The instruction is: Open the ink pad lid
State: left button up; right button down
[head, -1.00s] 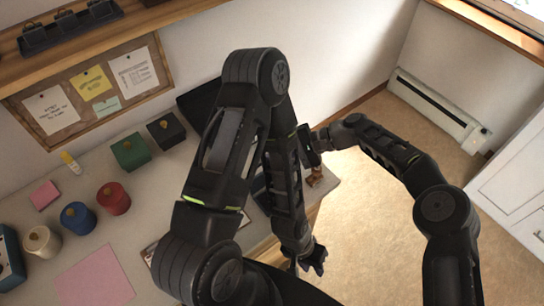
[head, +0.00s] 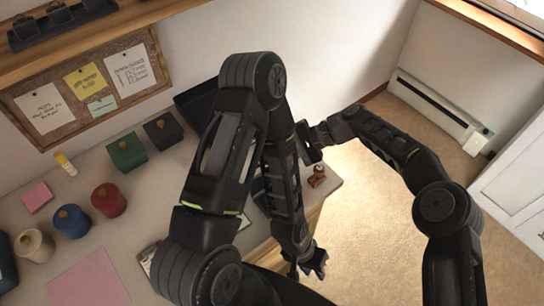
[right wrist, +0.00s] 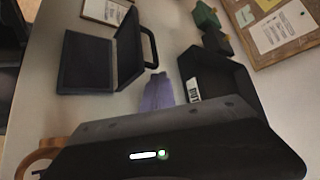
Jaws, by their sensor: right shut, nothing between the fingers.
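The ink pad (right wrist: 85,62) is a dark flat case, seen at the upper left of the right wrist view. Its lid (right wrist: 130,48), with a loop-like handle on the right, stands raised and tilted from the pad, so the case looks open. In the head view my left arm hides most of it. My right gripper (right wrist: 157,76) shows purplish fingers, shut and empty, right of and below the lid, apart from it. My left gripper (head: 316,262) hangs beyond the table's front edge in the head view; its fingers are too small to read.
A black box (right wrist: 222,84) stands right of my right gripper. A wooden stamp (head: 317,176) sits near the table's right end. Green (head: 127,152), red (head: 109,200) and blue (head: 71,221) containers stand at the left. A wall (head: 330,45) rises behind.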

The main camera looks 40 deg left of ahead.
jog(key=shift+w+d+r, duration=0.2)
jog(key=shift+w+d, duration=0.15)
jog(key=b+v, duration=0.2)
jog(key=v, duration=0.4)
jog(key=shift+d+r, duration=0.1)
jog(key=shift+w+d+r, duration=0.1)
jog(key=shift+d+r, duration=0.1)
jog(key=shift+r, duration=0.05)
jog(key=shift+w, duration=0.1)
